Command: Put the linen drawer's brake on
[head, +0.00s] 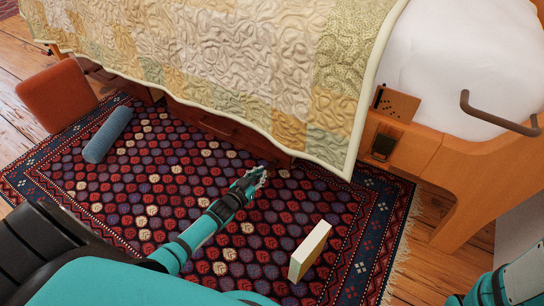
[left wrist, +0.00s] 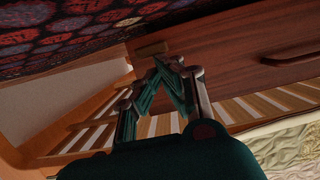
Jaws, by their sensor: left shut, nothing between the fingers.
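The linen drawer (head: 225,127) is a reddish-brown wooden front with a dark handle, low under the bed and partly covered by the hanging quilt. The left wrist view shows its front (left wrist: 240,70) turned over, with the rug above. A small lighter wooden tab (left wrist: 151,49) sits by the drawer's end; it may be the brake, and I cannot tell its setting. My left gripper (head: 260,174) is low over the rug, near the drawer's right end. Its fingers (left wrist: 170,66) are shut and empty, just beside the tab; contact is unclear. My right gripper is out of view.
The quilt (head: 250,60) hangs over the bed side. A bent rail (head: 497,118) and a wooden bracket (head: 396,103) are at the bed's right. A cream block (head: 310,250), a blue bolster (head: 107,135) and an orange cushion-like block (head: 57,95) lie on or near the rug (head: 150,180).

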